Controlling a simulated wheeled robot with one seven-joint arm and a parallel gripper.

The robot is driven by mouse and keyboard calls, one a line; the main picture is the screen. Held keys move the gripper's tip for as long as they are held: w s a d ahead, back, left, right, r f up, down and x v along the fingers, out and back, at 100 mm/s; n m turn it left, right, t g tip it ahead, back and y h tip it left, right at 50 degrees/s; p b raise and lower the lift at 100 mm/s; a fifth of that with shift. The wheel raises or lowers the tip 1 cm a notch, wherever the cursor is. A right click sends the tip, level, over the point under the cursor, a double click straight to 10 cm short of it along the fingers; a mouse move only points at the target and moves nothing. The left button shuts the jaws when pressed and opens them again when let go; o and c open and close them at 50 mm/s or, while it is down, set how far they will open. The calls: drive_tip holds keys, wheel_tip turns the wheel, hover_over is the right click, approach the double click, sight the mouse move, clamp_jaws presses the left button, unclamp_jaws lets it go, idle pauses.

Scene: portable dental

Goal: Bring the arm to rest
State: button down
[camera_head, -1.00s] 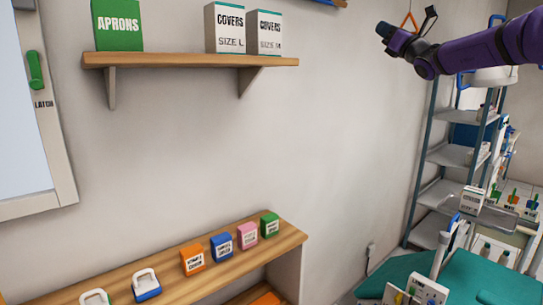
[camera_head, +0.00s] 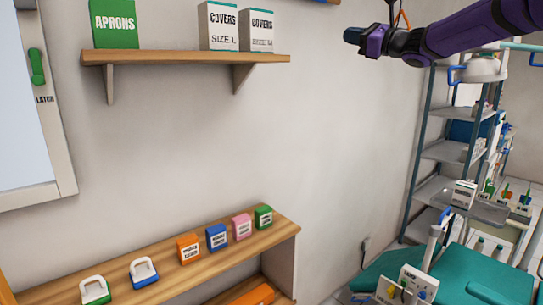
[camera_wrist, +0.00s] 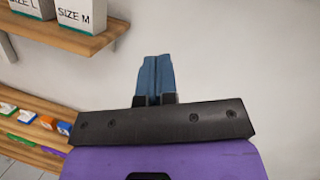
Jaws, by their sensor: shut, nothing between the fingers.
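My purple arm reaches in from the upper right in the head view. My gripper (camera_head: 352,36) is at its left end, in mid-air to the right of the wall shelf. In the wrist view my gripper (camera_wrist: 157,62) shows two blue fingers pressed together with nothing between them. Bare wall lies beyond the fingertips.
The upper wall shelf (camera_head: 190,58) holds a green aprons box (camera_head: 114,24) and two covers boxes (camera_head: 219,26). A lower wooden shelf (camera_head: 170,268) carries several small coloured boxes. At right stand a metal rack (camera_head: 445,151) and a teal dental chair (camera_head: 470,275). The wall between is clear.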

drive_tip(key=s+a+f+n+g+h, duration=0.3)
drive_tip(key=s+f+n, duration=0.25)
drive_tip(key=s, duration=0.45)
drive_tip(key=s+a+f+n+g+h, duration=0.35)
drive_tip(key=s+f+n, duration=0.2)
drive_tip(key=s, duration=0.45)
drive_tip(key=s+d+f+n+h, duration=0.3)
drive_tip(key=s+d+f, duration=0.2)
drive_tip(key=s, duration=0.4)
drive_tip(key=s+d+f+n+h, duration=0.3)
drive_tip(key=s+d+f, duration=0.2)
drive_tip(key=s, duration=0.4)
drive_tip(key=s+d+f+n+h, duration=0.3)
drive_tip(key=s+d+f, duration=0.2)
drive_tip(key=s, duration=0.4)
drive_tip(key=shift+s+f+g, duration=0.25)
drive_tip(key=shift+f+g, duration=0.2)
drive_tip(key=shift+f, duration=0.4)
drive_tip(key=shift+h, duration=0.25)
